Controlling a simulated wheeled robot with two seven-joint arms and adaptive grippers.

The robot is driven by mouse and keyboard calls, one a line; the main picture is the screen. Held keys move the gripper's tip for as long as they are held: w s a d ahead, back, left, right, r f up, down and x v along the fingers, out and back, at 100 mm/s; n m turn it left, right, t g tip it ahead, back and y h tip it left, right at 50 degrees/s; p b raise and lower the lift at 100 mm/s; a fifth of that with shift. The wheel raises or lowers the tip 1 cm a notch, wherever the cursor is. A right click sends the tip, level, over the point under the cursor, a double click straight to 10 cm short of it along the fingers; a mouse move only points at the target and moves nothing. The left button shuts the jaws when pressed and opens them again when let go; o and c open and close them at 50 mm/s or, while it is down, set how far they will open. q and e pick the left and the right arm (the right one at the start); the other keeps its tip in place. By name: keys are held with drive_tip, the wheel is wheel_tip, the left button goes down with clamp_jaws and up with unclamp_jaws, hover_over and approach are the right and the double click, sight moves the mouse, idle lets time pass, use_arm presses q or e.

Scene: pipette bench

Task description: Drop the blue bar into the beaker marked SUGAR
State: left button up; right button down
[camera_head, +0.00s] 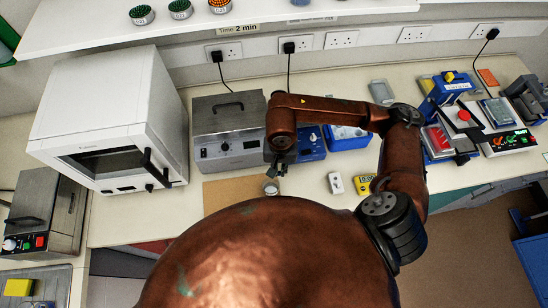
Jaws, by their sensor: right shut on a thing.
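My right gripper (279,167) hangs over the bench in front of the grey metal box, pointing down. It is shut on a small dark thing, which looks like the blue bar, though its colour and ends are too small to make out. No other blue bar shows on the bench. A small round glass vessel (271,188), probably the beaker, stands on the brown board just below and left of the gripper in the picture. The word SUGAR cannot be read on it. My left gripper is out of view.
A brown board (226,193) lies under the vessel. Behind are a grey metal box (228,128) and a white oven (108,120). A blue device (311,144), a blue tray (347,138), a white remote-like item (336,183) and a yellow meter (364,184) lie to the right.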

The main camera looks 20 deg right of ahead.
drive_tip(key=w+f, duration=0.2)
drive_tip(key=w+d+f+p, duration=0.1)
drive_tip(key=w+f, duration=0.1)
drive_tip(key=w+d+f, duration=0.1)
drive_tip(key=w+f, duration=0.1)
drive_tip(key=f, duration=0.1)
drive_tip(key=shift+w+d+p, duration=0.25)
drive_tip(key=shift+p, duration=0.1)
wheel_tip(320, 180, down, 2)
drive_tip(key=shift+s+a+f+p, duration=0.1)
drive_tip(key=shift+p, duration=0.55)
drive_tip(key=shift+f, duration=0.35)
drive_tip(key=c, duration=2.5)
unclamp_jaws()
drive_tip(key=shift+f+b, duration=0.15)
drive_tip(key=shift+b, duration=0.15)
drive_tip(key=shift+c, duration=0.2)
drive_tip(key=o, duration=0.4)
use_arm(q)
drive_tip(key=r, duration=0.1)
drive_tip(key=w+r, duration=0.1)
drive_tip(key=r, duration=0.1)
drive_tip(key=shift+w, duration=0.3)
use_arm(e)
drive_tip(key=shift+o, duration=0.2)
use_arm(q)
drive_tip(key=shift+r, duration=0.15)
use_arm(e)
drive_tip(key=shift+r, duration=0.2)
